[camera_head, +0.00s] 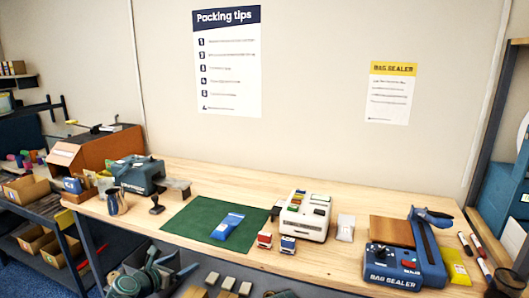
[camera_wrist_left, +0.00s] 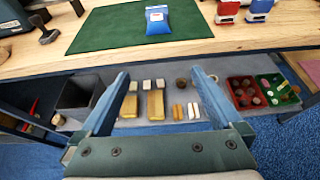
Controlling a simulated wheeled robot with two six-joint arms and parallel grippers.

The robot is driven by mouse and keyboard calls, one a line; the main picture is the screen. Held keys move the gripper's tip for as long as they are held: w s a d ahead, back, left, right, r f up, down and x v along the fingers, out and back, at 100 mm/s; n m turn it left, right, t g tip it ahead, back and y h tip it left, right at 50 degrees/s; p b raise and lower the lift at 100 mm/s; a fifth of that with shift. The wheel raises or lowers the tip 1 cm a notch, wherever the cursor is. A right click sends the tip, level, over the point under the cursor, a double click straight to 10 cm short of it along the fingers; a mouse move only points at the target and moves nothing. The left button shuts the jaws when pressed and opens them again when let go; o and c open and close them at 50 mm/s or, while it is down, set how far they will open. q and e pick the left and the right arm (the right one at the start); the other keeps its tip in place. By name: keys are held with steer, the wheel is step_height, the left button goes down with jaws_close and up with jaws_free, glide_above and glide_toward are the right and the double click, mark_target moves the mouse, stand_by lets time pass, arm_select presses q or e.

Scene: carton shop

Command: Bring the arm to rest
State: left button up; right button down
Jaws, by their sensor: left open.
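My left gripper (camera_head: 172,258) is low in front of the table's front edge, over the lower shelf, in the head view. In the left wrist view its two blue fingers (camera_wrist_left: 158,95) are spread wide apart, with nothing between them. The gripper is empty and apart from the table top. My right gripper does not show in either view.
A blue packet (camera_head: 228,226) lies on the green mat (camera_head: 190,222) on the wooden table (camera_head: 330,262). A white device (camera_head: 306,216), stamps and a blue bag sealer (camera_head: 428,252) stand to the right. The lower shelf holds pale blocks (camera_head: 228,283), a red bin (camera_wrist_left: 240,96) and a green bin (camera_wrist_left: 272,82).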

arm_select(q)
steer(key=s+d+f+m+g, duration=0.6)
steer(key=d+f+m, duration=0.3)
steer(key=m, duration=0.7)
steer(key=s+f+m+g+y, duration=0.45)
steer(key=s+m, duration=0.45)
steer(key=m, duration=0.6)
steer(key=s+d+r+m+g+y+p, duration=0.1)
steer(key=s+d+r+m+p, duration=0.3)
steer(key=d, duration=0.6)
steer(key=s+r+g+p, duration=0.1)
steer(key=s+r, duration=0.1)
steer(key=shift+s+d+m+p, duration=0.3)
steer(key=shift+s+d+p, duration=0.05)
steer(key=shift+s+p, duration=0.05)
